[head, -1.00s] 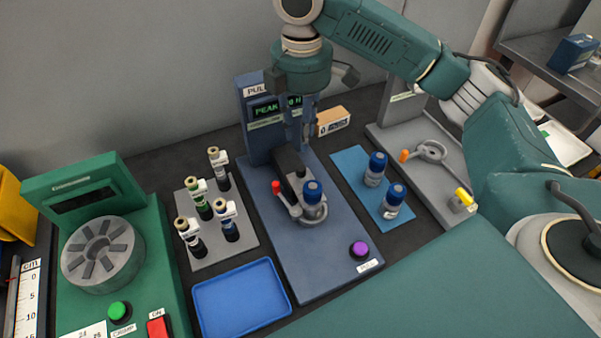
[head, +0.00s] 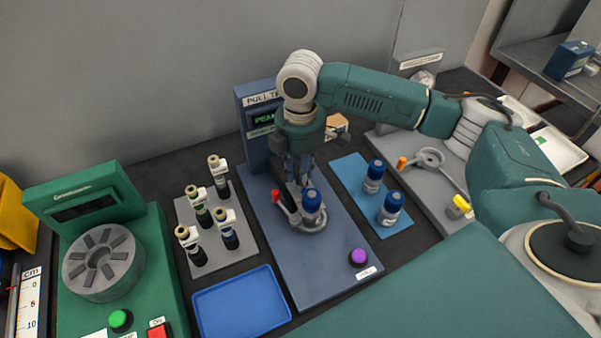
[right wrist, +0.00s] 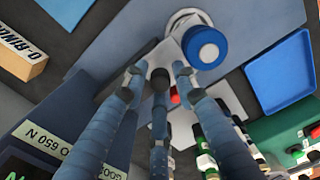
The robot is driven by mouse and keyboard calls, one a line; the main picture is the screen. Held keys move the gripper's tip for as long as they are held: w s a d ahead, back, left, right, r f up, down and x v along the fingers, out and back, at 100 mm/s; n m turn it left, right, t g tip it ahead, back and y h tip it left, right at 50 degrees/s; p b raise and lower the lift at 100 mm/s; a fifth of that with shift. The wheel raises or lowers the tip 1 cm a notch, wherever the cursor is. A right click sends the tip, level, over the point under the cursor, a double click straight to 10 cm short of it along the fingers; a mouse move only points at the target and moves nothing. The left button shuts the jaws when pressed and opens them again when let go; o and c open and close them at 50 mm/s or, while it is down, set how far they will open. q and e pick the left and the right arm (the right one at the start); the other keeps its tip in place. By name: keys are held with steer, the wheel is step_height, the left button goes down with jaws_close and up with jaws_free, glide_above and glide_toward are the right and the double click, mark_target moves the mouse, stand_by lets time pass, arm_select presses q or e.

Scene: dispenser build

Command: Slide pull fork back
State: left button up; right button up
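The blue-grey pull tester (head: 320,262) stands in the middle of the bench. On its bed a grey fork (head: 291,212) with a red knob (head: 275,196) sits around a blue-capped vial (head: 311,201). The vial also shows in the right wrist view (right wrist: 205,47), beside the red knob (right wrist: 175,97). My right gripper (head: 300,180) points down just behind the vial, over the rear of the fork. Its fingers look spread apart in the right wrist view (right wrist: 158,72). Whether they touch the fork is hidden. My left gripper is not in view.
A rack (head: 237,262) of several vials and an empty blue tray (head: 241,302) lie left of the tester. A blue mat (head: 347,172) with two blue-capped vials lies to the right. A purple button (head: 358,257) is at the tester's front. A green centrifuge (head: 160,260) stands far left.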

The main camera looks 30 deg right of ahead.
jaws_close()
steer(key=shift+w+d+p, duration=0.2)
steer(key=shift+w+p, duration=1.15)
steer(key=shift+w, duration=2.15)
steer(key=shift+r, duration=0.1)
jaws_free()
steer(key=shift+d, duration=0.1)
